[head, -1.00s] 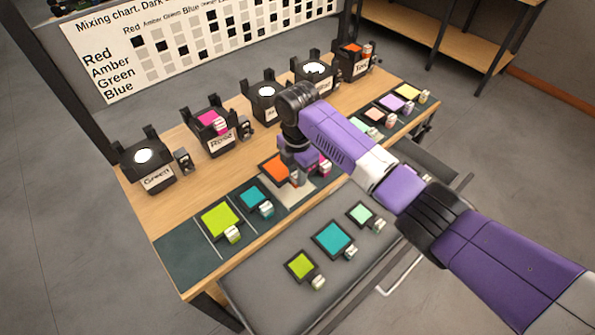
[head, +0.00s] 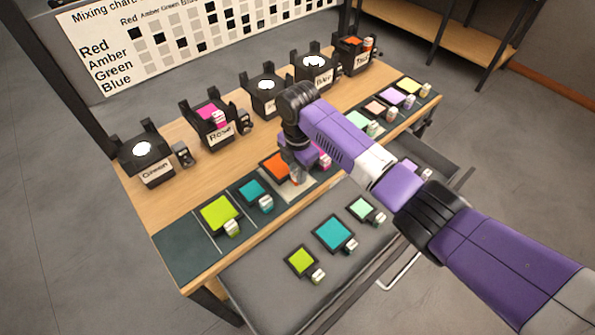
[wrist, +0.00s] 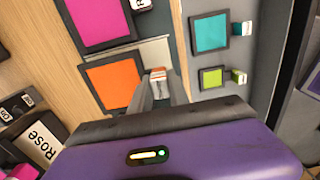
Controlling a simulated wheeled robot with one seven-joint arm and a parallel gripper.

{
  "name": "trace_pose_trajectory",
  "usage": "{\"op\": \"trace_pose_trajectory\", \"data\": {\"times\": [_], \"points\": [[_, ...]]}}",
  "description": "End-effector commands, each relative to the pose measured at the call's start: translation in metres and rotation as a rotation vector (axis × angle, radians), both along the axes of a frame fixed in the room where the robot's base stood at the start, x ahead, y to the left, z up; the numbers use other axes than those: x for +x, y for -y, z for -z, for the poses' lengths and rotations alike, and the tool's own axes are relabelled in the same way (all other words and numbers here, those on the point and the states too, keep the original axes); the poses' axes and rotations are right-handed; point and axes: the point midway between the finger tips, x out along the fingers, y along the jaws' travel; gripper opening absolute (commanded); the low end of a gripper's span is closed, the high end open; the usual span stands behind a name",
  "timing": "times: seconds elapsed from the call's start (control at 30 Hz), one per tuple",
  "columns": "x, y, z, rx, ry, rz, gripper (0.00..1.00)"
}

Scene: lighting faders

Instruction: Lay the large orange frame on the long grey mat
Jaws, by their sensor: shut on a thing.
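The large orange frame (wrist: 112,83) has an orange panel in a dark border and a pale tab with orange bands (wrist: 158,74). My gripper (wrist: 160,92) is shut on this tab. In the head view my gripper (head: 298,174) partly hides the orange frame (head: 274,166). The frame is over the front strip of the table, at a light grey mat (head: 296,191); this mat (wrist: 155,52) also shows beside the frame in the wrist view. I cannot tell whether the frame touches the mat or is just above it.
A magenta frame (wrist: 92,20) is close beside the orange one. Teal (head: 251,190) and lime (head: 219,214) frames lie on the dark strip to the left. Lamps, including Rose (head: 212,122), line the back. A grey trolley (head: 262,300) with several frames stands in front.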

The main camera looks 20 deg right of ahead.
Motion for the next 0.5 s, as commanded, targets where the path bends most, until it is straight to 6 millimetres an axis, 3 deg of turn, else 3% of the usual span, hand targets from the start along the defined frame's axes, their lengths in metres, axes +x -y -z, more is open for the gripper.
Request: {"op": "trace_pose_trajectory", "data": {"times": [0.5], "points": [[0.0001,0.0002,0.0041,0.0,0.0,0.0,0.0]]}}
